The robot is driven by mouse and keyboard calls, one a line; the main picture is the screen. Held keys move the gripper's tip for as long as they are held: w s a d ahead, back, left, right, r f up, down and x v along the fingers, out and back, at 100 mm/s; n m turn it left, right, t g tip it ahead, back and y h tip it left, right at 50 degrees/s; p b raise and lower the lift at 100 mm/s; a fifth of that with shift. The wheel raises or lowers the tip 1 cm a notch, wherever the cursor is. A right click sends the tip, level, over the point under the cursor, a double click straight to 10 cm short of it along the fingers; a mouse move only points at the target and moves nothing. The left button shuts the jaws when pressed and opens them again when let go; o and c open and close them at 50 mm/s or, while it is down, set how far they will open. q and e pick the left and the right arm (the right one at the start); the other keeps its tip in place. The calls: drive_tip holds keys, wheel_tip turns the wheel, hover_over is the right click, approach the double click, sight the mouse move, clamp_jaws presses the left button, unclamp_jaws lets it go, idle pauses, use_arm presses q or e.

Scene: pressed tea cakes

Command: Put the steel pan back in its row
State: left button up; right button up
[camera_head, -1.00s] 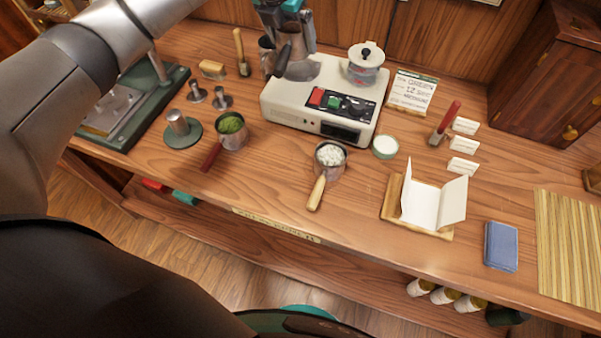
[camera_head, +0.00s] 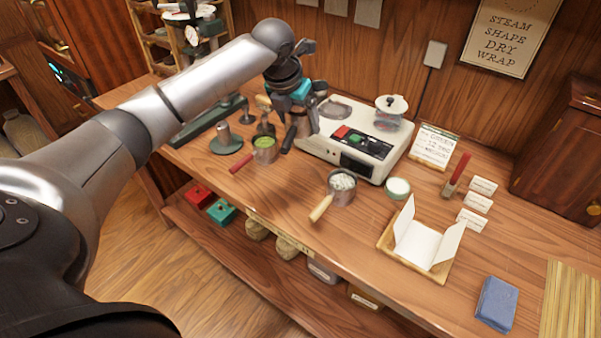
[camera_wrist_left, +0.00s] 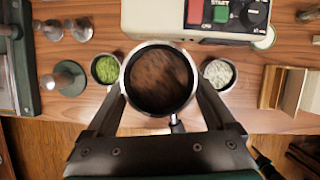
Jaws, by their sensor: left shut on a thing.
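My left gripper (camera_head: 297,100) is shut on the steel pan, a round steel cup with dark brown loose contents, seen from above in the left wrist view (camera_wrist_left: 160,80). Its black handle (camera_head: 289,138) hangs down by the machine's left edge in the head view, where my gripper hides part of the cup. On the table stand a pan with green contents and red handle (camera_head: 264,150) and a pan with white contents and pale handle (camera_head: 342,188). Bare table lies between them. In the wrist view the held pan appears between these two.
The cream machine (camera_head: 350,150) with red and green buttons stands behind the gap. A steel stamp on a green base (camera_head: 226,140) is at left. A white tub (camera_head: 397,188) and an open wrapper on a wooden tray (camera_head: 420,245) are at right.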

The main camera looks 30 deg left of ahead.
use_arm(q)
drive_tip(key=b, duration=0.2)
hover_over(302, 173)
drive_tip(key=s, duration=0.2)
drive_tip(key=f, duration=0.9)
drive_tip(key=shift+w+f, duration=0.2)
drive_tip(key=shift+w, duration=0.05)
drive_tip(key=shift+f, duration=0.5)
drive_tip(key=shift+f+b, duration=0.3)
drive_tip(key=shift+f, duration=1.6)
drive_tip(key=shift+f, duration=0.15)
drive_tip(key=o, duration=1.4)
drive_tip(key=shift+c, duration=0.2)
drive_tip(key=shift+s+r, duration=0.15)
drive_tip(key=shift+r, duration=0.35)
drive_tip(key=p+v, duration=0.3)
drive_tip(key=v, duration=0.8)
